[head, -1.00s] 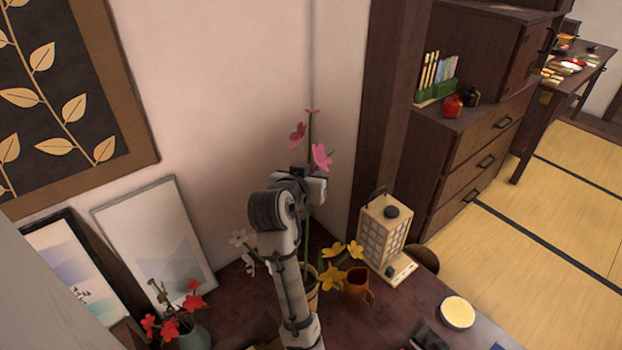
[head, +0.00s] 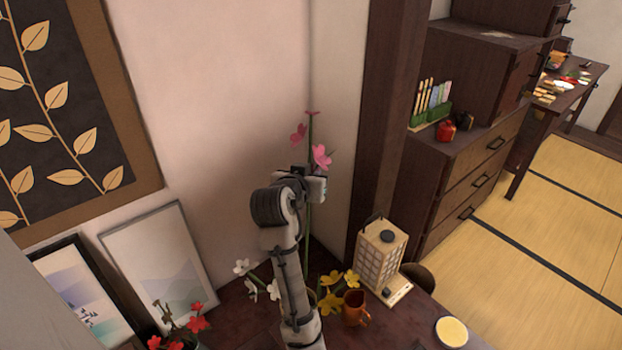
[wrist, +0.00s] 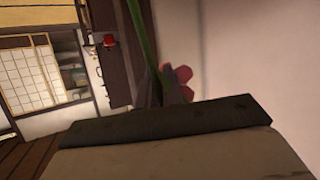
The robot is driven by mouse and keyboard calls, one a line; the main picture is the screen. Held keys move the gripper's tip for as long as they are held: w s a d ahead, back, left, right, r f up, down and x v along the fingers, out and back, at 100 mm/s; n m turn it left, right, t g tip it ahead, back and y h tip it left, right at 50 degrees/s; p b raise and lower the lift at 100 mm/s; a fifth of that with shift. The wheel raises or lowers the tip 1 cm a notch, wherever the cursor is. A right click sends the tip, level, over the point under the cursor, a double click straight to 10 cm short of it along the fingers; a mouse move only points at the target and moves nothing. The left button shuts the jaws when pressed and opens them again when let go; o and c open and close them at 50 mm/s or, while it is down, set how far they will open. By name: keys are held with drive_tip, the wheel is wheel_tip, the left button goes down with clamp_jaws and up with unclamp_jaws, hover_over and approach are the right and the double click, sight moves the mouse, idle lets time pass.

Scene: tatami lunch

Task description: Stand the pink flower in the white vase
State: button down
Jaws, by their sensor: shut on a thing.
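The pink flower (head: 321,157) is upright in the head view, with pink blooms at the top of a long green stem. My gripper (head: 316,187) is shut on its stem just below the blooms. The stem runs down behind my arm toward the table, and its lower end is hidden. In the wrist view a pink bloom (wrist: 181,75) and part of the green stem (wrist: 143,38) show beyond the dark gripper edge. I cannot make out a white vase; my arm covers much of the table below the flower.
White flowers (head: 245,267) and yellow flowers (head: 331,305) flank my arm low on the table. An orange-brown mug (head: 355,308) and a paper lantern (head: 381,258) stand to the right. Red flowers (head: 197,321) and leaning framed pictures (head: 160,262) are at left. A wall rises behind.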

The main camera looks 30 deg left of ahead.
sight(311, 153)
drive_tip(key=shift+w+r+p, duration=0.15)
drive_tip(key=shift+r+p, duration=2.15)
drive_tip(key=shift+r, duration=4.55)
